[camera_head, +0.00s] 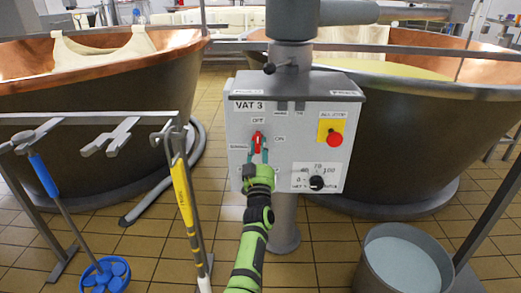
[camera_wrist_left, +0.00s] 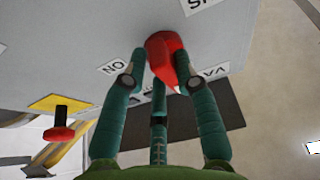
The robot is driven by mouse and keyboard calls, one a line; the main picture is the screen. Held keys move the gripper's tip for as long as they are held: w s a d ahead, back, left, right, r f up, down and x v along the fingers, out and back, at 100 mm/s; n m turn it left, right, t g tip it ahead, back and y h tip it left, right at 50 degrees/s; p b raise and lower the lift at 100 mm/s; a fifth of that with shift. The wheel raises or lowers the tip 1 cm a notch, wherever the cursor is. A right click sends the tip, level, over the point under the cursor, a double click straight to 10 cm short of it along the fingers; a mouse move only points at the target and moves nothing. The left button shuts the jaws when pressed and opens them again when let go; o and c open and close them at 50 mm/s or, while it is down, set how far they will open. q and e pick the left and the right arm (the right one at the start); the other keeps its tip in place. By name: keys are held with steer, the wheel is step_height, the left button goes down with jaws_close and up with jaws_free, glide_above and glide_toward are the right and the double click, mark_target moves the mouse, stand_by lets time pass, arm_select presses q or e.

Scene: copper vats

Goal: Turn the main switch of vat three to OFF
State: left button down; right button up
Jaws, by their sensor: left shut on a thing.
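The grey control box marked VAT 3 (camera_head: 270,105) stands on a post between the two vats. Its red main switch (camera_head: 257,139) sits among the labels, with OFF above it and ON to its right. My left gripper (camera_head: 258,158) reaches up from below and is shut on the switch handle. The left wrist view shows the red handle (camera_wrist_left: 164,52) between the green fingertips of this gripper (camera_wrist_left: 160,70). The handle's pale tip points towards the bottom of that picture. In the head view the handle stands about upright, towards OFF; the fingers hide its lower part. My right gripper is not in view.
A red stop button on a yellow plate (camera_head: 323,127) and a black knob (camera_head: 317,182) share the box. A tool rack (camera_head: 90,118) with a blue brush (camera_head: 44,176) and a yellow handle (camera_head: 183,195) stands left. A bucket (camera_head: 370,262) stands at lower right.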

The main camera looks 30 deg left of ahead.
arm_select(q)
steer(key=c, duration=1)
jaws_free()
steer(key=shift+s+a+r, duration=0.15)
steer(key=shift+a+r, duration=0.05)
steer(key=shift+r, duration=0.35)
steer(key=shift+c, duration=0.2)
steer(key=shift+f, duration=0.1)
steer(key=shift+f, duration=0.15)
step_height(320, 180, up, 10)
steer(key=shift+r, duration=0.1)
